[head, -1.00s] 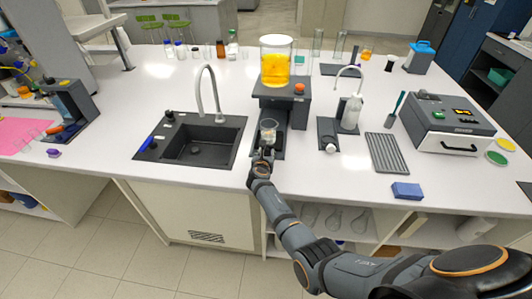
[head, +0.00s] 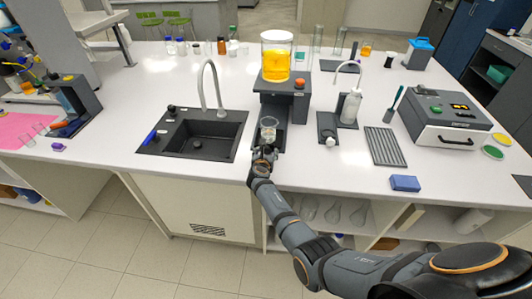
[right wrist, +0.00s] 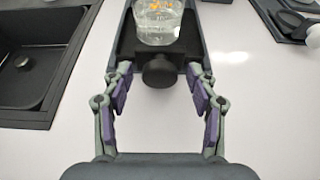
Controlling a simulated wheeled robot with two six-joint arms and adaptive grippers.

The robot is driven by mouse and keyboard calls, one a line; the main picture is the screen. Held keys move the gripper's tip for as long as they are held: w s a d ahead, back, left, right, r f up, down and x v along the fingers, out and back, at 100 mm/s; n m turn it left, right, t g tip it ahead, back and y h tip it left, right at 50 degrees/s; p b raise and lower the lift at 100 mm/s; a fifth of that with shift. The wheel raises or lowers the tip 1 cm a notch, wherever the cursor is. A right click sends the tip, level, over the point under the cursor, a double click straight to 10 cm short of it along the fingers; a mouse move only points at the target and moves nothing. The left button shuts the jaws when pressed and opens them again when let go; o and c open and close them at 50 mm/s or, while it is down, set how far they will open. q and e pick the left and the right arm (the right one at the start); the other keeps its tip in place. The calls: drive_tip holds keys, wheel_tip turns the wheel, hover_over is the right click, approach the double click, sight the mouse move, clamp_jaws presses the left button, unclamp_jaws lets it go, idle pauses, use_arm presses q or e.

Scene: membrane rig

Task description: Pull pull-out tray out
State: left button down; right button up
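The pull-out tray (right wrist: 130,46) is a dark slide between two grey rails, with a round black knob (right wrist: 159,72) on its front. A clear glass beaker (right wrist: 158,20) with liquid stands on it; the beaker (head: 268,132) also shows in the head view, in front of the dark membrane rig (head: 283,92). My right gripper (right wrist: 159,76) is open, its purple-padded fingers on either side of the knob with a gap at each side. In the head view the right gripper (head: 262,156) is at the bench's front edge and hides the knob. My left gripper is not in view.
A large beaker of orange liquid (head: 276,58) stands on top of the rig. A black sink (head: 194,135) is to the left. A stand with a white bottle (head: 350,108) and a ridged grey mat (head: 385,146) are to the right. Bare white bench lies beside the rails.

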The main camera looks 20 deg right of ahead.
drive_tip(key=shift+r, duration=0.35)
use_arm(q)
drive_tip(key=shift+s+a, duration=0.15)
use_arm(e)
wheel_tip(320, 180, up, 9)
drive_tip(key=shift+r, duration=0.2)
